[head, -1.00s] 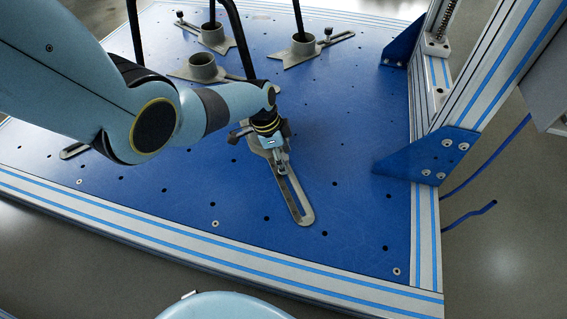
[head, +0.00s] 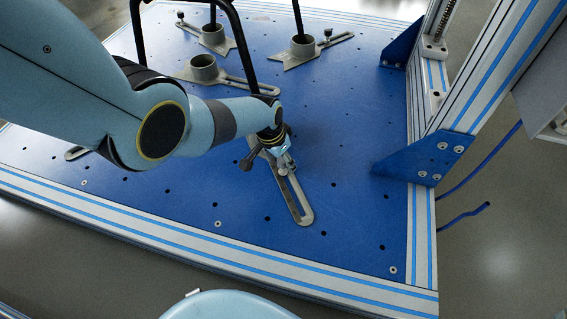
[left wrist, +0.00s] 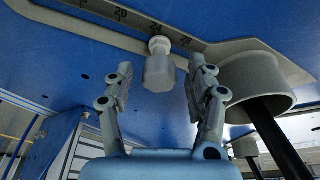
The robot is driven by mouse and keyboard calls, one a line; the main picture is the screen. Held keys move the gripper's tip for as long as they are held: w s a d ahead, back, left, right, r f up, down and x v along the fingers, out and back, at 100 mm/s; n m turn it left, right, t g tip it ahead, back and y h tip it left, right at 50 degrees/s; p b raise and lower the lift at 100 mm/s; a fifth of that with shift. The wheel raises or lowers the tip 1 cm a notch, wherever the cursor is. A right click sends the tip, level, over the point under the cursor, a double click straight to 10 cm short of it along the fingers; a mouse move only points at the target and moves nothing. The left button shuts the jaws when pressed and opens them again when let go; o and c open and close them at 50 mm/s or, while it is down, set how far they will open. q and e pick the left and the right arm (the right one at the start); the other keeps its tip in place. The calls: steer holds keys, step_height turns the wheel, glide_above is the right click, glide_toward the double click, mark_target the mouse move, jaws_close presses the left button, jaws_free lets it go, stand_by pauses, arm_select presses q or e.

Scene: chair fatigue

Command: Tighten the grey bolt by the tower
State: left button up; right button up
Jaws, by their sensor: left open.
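In the left wrist view, a light grey bolt (left wrist: 159,72) with a knob-like head stands on a slotted grey bracket (left wrist: 215,47) marked with a number scale. My left gripper (left wrist: 160,64) is open, with one finger on each side of the bolt and visible gaps between. In the head view, my left gripper (head: 284,165) is low over the slotted bracket (head: 297,205) nearest the tower (head: 440,140); the bolt there is mostly hidden and hard to make out. My right gripper is not in view.
A grey cup (left wrist: 255,88) holding a black chair leg (left wrist: 275,135) stands close beside the right finger. More brackets with cups (head: 203,68) stand at the back of the blue plate (head: 350,200). The plate's front right is clear. A blue gusset (head: 425,158) braces the tower.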

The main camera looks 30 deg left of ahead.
arm_select(q)
steer(key=shift+d+n+y, duration=0.1)
steer(key=shift+n+y, duration=0.4)
steer(key=shift+n, duration=1.6)
steer(key=n+y, duration=0.1)
steer(key=n, duration=0.3)
jaws_close()
steer(key=m+h, duration=0.1)
steer(key=m, duration=0.3)
steer(key=shift+p, duration=0.3)
jaws_free()
